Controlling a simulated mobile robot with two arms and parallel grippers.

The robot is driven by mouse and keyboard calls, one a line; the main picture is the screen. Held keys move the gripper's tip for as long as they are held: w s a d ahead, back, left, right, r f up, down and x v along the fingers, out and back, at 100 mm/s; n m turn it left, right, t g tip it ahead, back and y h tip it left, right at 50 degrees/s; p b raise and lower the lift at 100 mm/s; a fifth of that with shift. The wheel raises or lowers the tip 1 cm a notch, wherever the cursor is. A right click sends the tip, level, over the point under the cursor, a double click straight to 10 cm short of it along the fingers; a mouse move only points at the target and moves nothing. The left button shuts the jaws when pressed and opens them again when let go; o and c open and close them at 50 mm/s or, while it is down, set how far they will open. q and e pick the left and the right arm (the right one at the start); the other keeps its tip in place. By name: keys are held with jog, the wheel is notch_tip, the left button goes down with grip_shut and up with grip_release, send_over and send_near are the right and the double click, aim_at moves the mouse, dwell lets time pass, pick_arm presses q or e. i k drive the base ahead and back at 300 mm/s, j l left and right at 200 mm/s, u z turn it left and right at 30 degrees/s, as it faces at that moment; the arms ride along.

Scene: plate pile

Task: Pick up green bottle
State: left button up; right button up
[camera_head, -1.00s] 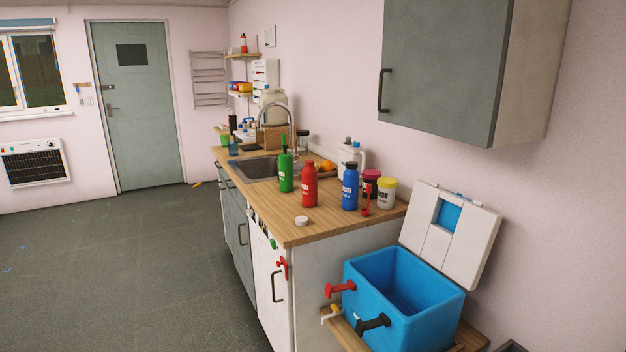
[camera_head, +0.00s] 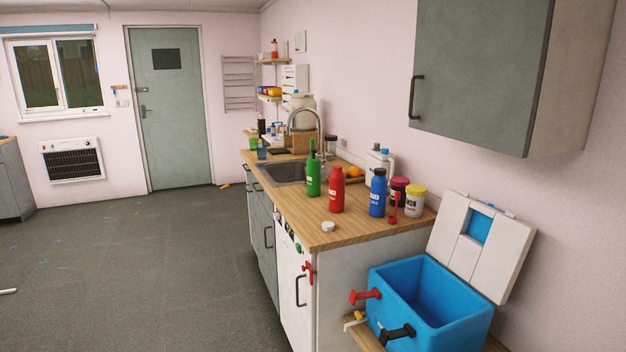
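The green bottle (camera_head: 313,178) stands upright on the wooden counter (camera_head: 345,232), beside the front right part of the sink. A red bottle (camera_head: 336,192) stands just to its right and nearer to me. A blue bottle (camera_head: 378,194) stands further right. Neither of my grippers shows in the head view, and nothing is seen touching the green bottle.
A white round lid (camera_head: 328,226) lies near the counter's front edge. Tubs (camera_head: 414,203) stand at the right. A blue cooler box (camera_head: 430,306) with its lid up is in front of the counter's end. A grey wall cabinet (camera_head: 475,75) hangs above. The floor (camera_head: 130,270) at left is mostly clear.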

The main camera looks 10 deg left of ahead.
aim_at(314, 166)
jog(key=i+j, duration=0.2)
jog(key=j, duration=0.15)
jog(key=i+j, duration=0.15)
jog(key=j, duration=0.15)
jog(key=i+j, duration=0.2)
jog(key=j, duration=0.15)
jog(key=z, duration=0.25)
jog(key=i+j+z, duration=0.15)
jog(key=z, duration=0.2)
jog(key=i+j+z, duration=0.15)
jog(key=z, duration=0.2)
jog(key=i+j+z, duration=0.1)
jog(key=j+z, duration=0.25)
jog(key=i+j+z, duration=0.15)
jog(key=j, duration=0.5)
jog(key=i+j+z, duration=0.2)
jog(key=j, duration=0.45)
jog(key=i+j+z, duration=0.15)
jog(key=j, duration=0.5)
jog(key=j+z, duration=0.2)
jog(key=j, duration=0.5)
